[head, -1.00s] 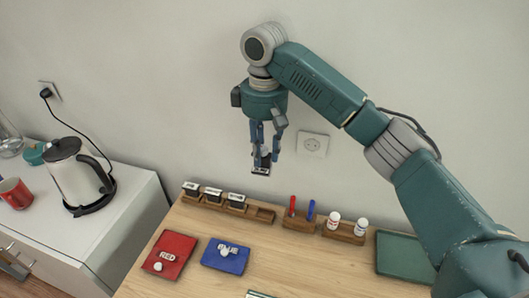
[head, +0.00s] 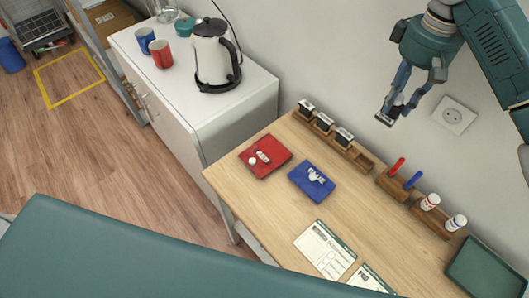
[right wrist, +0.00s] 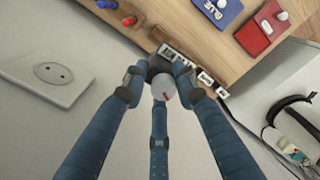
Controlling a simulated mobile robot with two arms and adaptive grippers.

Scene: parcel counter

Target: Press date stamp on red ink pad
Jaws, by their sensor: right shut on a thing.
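My right gripper (head: 394,106) is shut on a dark stamp (head: 384,120), held in the air above and behind the wooden rack. The red ink pad (head: 265,163) lies on the wooden counter, to the left of and below the gripper in the head view. It bears a RED label and a white knob. It also shows in the right wrist view (right wrist: 251,42). My left gripper is not in view.
The blue pad (head: 305,190) lies beside the red one. The rack (head: 367,164) holds three stamps and has an empty slot. Pen holder (head: 394,188), bottles (head: 430,202), green tray (head: 490,266) and forms (head: 325,248) are further right. A kettle (head: 213,55) stands on the white cabinet.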

